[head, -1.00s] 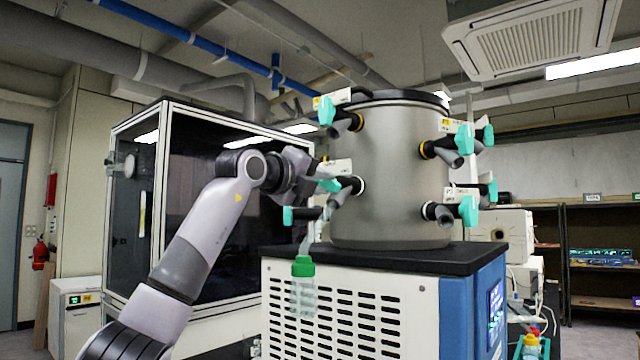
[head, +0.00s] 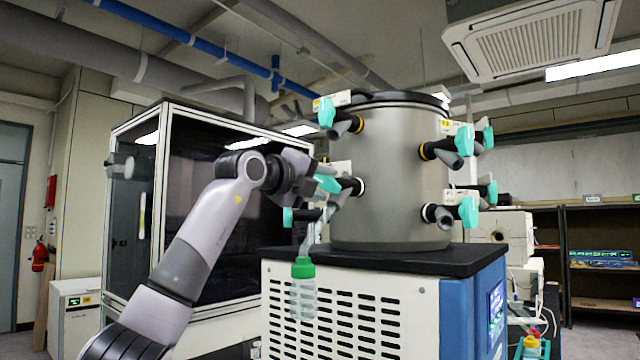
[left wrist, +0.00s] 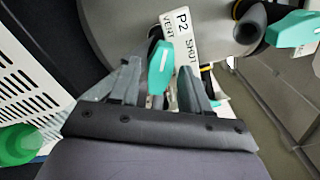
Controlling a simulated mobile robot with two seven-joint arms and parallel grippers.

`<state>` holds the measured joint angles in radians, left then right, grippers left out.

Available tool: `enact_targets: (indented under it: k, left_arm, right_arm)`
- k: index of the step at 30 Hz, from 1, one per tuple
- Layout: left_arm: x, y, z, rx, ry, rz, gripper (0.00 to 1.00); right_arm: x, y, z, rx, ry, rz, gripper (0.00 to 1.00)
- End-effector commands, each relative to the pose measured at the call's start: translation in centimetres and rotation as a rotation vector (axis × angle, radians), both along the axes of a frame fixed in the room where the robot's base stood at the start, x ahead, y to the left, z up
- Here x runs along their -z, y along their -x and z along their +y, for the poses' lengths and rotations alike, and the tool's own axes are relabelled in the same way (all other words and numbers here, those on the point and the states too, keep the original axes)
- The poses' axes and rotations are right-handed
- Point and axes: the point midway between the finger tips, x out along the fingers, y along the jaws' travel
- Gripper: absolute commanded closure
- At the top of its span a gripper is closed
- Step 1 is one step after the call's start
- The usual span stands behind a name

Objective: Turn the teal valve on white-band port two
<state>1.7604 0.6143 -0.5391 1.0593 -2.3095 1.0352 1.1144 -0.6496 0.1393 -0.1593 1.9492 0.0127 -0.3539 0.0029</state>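The white-band port (head: 358,187) sticks out on the left of the steel drum (head: 395,210), with its teal valve (head: 327,183) at its outer end. The teal valve (left wrist: 160,68) also shows in the left wrist view, below a label (left wrist: 181,40) reading P2 and SHUT. My left gripper (head: 314,178) is at this valve. In the left wrist view my left gripper (left wrist: 158,80) has its fingers apart, one on each side of the valve, with visible gaps. My right gripper is in neither view.
Other ports with teal valves ring the drum, such as an upper yellow-band one (head: 326,112) and a lower right one (head: 467,212). A glass-fronted cabinet (head: 145,200) stands behind my arm.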

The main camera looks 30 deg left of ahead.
Motion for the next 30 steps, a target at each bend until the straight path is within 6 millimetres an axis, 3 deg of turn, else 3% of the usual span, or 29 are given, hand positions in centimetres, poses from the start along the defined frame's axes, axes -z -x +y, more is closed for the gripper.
enact_targets:
  k: [5, 16, 30]
  left_arm:
    - [0.2, 1.3, 0.2, -0.002, -0.002, -0.003, 0.53]
    - [0.1, 6.5, 0.5, 0.000, 0.000, -0.002, 0.53]
    - [0.0, 7.1, 0.6, 0.000, 0.001, -0.001, 0.53]
  right_arm:
    - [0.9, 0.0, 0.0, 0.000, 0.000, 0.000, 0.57]
    - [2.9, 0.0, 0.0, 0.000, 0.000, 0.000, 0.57]
    - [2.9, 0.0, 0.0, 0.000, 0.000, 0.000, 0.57]
